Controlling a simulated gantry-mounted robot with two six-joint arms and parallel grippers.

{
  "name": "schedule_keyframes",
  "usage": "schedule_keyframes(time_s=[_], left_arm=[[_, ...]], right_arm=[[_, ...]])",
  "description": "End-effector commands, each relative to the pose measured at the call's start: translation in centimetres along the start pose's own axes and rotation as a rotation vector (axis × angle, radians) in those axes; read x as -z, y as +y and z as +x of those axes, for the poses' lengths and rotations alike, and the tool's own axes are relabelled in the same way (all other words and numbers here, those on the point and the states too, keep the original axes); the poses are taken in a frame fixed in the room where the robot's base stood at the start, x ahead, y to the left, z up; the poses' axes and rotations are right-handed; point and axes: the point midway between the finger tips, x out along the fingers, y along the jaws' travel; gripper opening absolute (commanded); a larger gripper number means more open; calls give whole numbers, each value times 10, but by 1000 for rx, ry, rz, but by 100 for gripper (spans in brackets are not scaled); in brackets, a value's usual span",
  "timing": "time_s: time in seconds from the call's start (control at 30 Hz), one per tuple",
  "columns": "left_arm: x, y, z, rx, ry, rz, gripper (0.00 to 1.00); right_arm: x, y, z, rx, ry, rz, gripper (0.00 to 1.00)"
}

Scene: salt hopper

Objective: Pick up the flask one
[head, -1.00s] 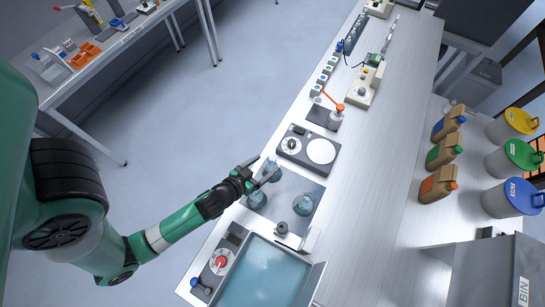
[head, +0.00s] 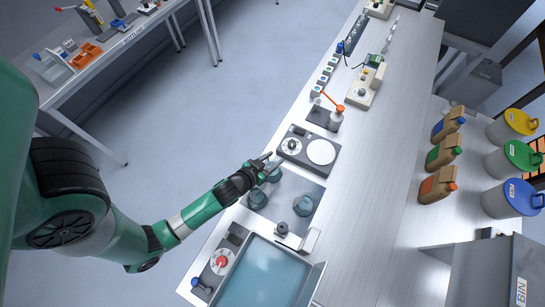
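Several teal glass flasks stand on a grey mat (head: 283,190) on the bench. One flask (head: 303,205) is at the right of the mat, one (head: 257,199) at the left, and one (head: 274,174) at the back. My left gripper (head: 269,163) is over the back flask and partly hides it. Its two dark fingers look spread apart. I cannot tell whether they touch the flask. The labels on the flasks are too small to read. My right gripper does not show.
A hotplate-like device (head: 308,150) with a round white plate stands just behind the mat. A blue-filled tray (head: 262,272) and a red-button box (head: 219,262) are in front.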

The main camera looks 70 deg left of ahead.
Motion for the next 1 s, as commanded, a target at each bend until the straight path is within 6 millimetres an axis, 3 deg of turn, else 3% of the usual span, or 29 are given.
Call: schedule_keyframes(time_s=[0.03, 0.17, 0.2, 1.0], left_arm=[[0, 0, 0, 0, 0, 0, 25], [0, 0, 0, 0, 0, 0, 2], [0, 0, 0, 0, 0, 0, 0], [0, 0, 0, 0, 1, 0, 0]], right_arm=[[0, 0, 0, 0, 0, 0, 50], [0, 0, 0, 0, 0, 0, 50], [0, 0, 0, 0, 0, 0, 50], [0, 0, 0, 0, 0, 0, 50]])
